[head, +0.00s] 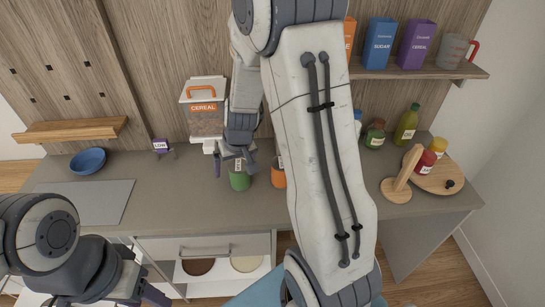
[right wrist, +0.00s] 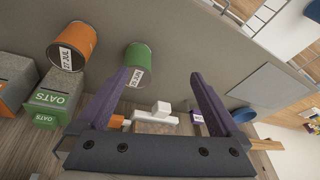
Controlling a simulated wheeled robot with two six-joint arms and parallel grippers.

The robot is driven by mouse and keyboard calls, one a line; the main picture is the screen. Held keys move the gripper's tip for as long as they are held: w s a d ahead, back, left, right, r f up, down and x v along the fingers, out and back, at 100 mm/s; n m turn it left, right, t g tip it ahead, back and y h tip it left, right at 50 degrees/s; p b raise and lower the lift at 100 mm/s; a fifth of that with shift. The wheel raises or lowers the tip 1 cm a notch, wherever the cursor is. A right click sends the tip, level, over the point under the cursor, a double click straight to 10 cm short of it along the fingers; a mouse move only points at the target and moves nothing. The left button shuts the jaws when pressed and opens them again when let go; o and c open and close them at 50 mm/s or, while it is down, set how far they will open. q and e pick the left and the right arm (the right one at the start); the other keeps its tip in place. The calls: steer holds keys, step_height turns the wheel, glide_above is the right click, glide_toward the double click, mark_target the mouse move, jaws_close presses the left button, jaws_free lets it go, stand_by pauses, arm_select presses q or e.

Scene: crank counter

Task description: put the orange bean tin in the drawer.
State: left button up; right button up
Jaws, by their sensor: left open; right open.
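The orange bean tin (head: 279,179) stands on the counter, partly hidden behind my right arm in the head view; in the right wrist view it (right wrist: 72,46) is at the upper left, outside the fingers. A green tin (head: 239,181) stands just left of it, and shows near the left finger in the right wrist view (right wrist: 138,60). My right gripper (head: 235,163) is open and empty, above and behind the green tin. The drawer (head: 220,243) is under the counter, with a bar handle; how far open it is, I cannot tell. My left gripper (head: 150,294) is open at the lower left, partly cut off.
A cereal dispenser (head: 205,110) stands behind the tins. A blue bowl (head: 88,161) and grey mat (head: 95,200) are at left. Bottles (head: 406,123), a wooden stand (head: 402,185) and a round board (head: 437,182) are at right.

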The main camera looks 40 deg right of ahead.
steer(key=d+f+m+h+p, duration=0.1)
steer(key=d+f+m, duration=0.1)
steer(key=d, duration=0.6)
steer(key=d+f+m+h+p, duration=0.1)
steer(key=d+f+m, duration=0.1)
steer(key=d, duration=0.6)
steer(key=shift+h, duration=0.3)
steer(key=b+x, duration=0.2)
steer(key=x, duration=0.1)
steer(key=d+b+x, duration=0.1)
steer(key=x, duration=0.1)
steer(key=shift+s, duration=0.3)
steer(key=b+x, duration=0.3)
steer(key=x, duration=0.2)
arm_select(q)
step_height(320, 180, down, 3)
steer(key=shift+s+r, duration=0.1)
steer(key=shift+r, duration=0.05)
arm_select(e)
steer(key=shift+r, duration=0.1)
jaws_close()
arm_select(q)
steer(key=shift+r, duration=0.1)
arm_select(e)
steer(key=shift+r, duration=0.1)
